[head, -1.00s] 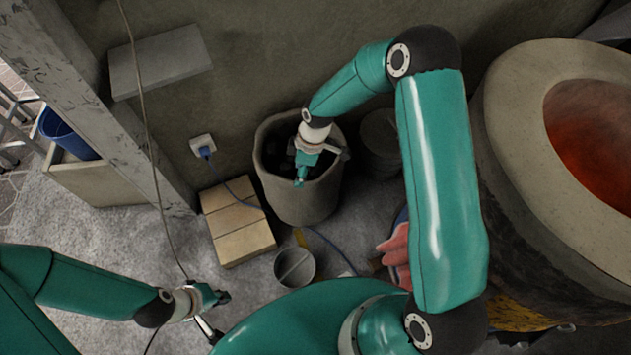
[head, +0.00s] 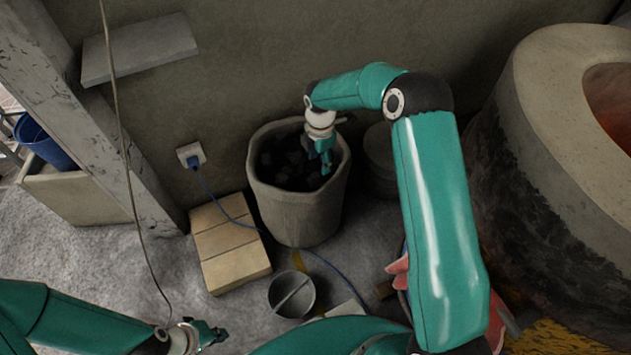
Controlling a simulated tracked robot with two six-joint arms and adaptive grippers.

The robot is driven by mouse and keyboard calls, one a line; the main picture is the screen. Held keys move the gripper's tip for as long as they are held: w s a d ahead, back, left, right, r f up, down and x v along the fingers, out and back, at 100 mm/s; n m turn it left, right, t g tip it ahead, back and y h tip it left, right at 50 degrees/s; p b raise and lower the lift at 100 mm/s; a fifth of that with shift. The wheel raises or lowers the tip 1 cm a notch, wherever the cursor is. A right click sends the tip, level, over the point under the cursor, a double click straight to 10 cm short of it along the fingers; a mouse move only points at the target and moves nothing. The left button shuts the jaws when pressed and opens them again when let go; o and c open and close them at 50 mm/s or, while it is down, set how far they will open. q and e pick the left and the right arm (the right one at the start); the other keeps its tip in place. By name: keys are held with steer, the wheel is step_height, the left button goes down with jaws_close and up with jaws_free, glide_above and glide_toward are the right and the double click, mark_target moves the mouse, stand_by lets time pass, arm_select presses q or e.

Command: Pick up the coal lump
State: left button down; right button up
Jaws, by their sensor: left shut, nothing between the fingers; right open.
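Dark coal lumps (head: 282,163) fill the grey bin (head: 300,213) by the wall. They are dark, and I cannot single out one lump. My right gripper (head: 325,167) is over the right part of the bin's mouth, pointing down, open and with nothing seen in it. I cannot tell whether its fingertips touch the coal. My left gripper (head: 219,334) is shut and empty, low at the bottom left, far from the bin.
A barrel oven (head: 530,150) with a glowing inside stands at the right. Pale bricks (head: 228,243) lie left of the bin. A small metal pail (head: 291,293) stands in front. A blue cable (head: 318,258) crosses the floor. A dark round container (head: 381,160) is right of the bin.

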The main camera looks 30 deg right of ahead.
mark_target(317, 173)
step_height(317, 173, down, 2)
steer(key=shift+f, duration=0.15)
steer(key=f, duration=0.1)
steer(key=f+b, duration=0.2)
steer(key=f, duration=0.1)
steer(key=shift+w+a, duration=0.15)
steer(key=shift+a, duration=0.15)
steer(key=shift+f, duration=0.55)
steer(key=c, duration=0.9)
steer(key=shift+r, duration=0.1)
steer(key=shift+r, duration=0.1)
step_height(317, 173, up, 20)
steer(key=p, duration=0.5)
